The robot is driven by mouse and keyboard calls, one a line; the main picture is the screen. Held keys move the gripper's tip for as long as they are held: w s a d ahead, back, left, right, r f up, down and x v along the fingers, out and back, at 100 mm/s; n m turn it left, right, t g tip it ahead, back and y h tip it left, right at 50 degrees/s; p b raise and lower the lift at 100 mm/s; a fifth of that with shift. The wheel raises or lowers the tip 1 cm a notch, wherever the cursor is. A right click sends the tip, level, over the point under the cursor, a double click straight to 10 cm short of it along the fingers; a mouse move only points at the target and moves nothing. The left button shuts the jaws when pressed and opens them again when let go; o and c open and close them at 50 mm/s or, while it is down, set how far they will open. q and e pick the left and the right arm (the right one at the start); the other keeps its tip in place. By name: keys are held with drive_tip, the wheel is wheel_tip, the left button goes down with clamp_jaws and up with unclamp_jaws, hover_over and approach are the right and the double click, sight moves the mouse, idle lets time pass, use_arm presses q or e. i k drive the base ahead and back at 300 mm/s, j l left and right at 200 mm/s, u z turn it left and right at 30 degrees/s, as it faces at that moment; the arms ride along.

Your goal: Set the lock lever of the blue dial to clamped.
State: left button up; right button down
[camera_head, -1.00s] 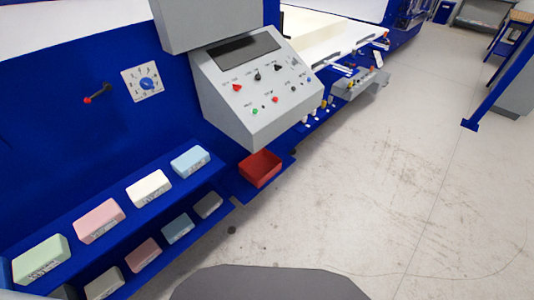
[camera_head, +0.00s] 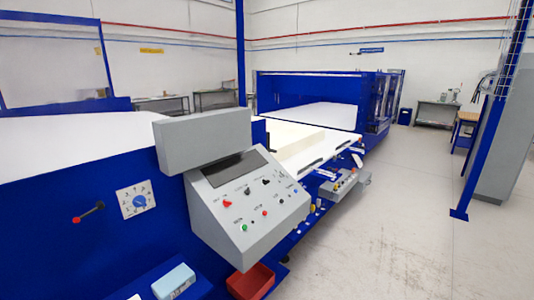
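The blue dial (camera_head: 139,201) sits on a white square scale plate with dark marks, on the blue machine front at the left. The lock lever (camera_head: 89,212) is just left of the plate. It is a dark arm with a red knob (camera_head: 76,220) at its lower left end, tilted down to the left. Lever and dial are apart, and nothing covers them. I cannot read a clamped mark beside the lever. Neither of my grippers is in view.
A grey sloped control console (camera_head: 262,228) with coloured knobs juts out right of the dial, below a grey box (camera_head: 203,138). A light blue foam block (camera_head: 173,281) and a red bin (camera_head: 250,281) are below. Open floor (camera_head: 400,240) lies to the right.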

sight(99, 205)
drive_tip(key=u, duration=1.35)
drive_tip(key=l+z, duration=0.25)
drive_tip(key=j, duration=0.05)
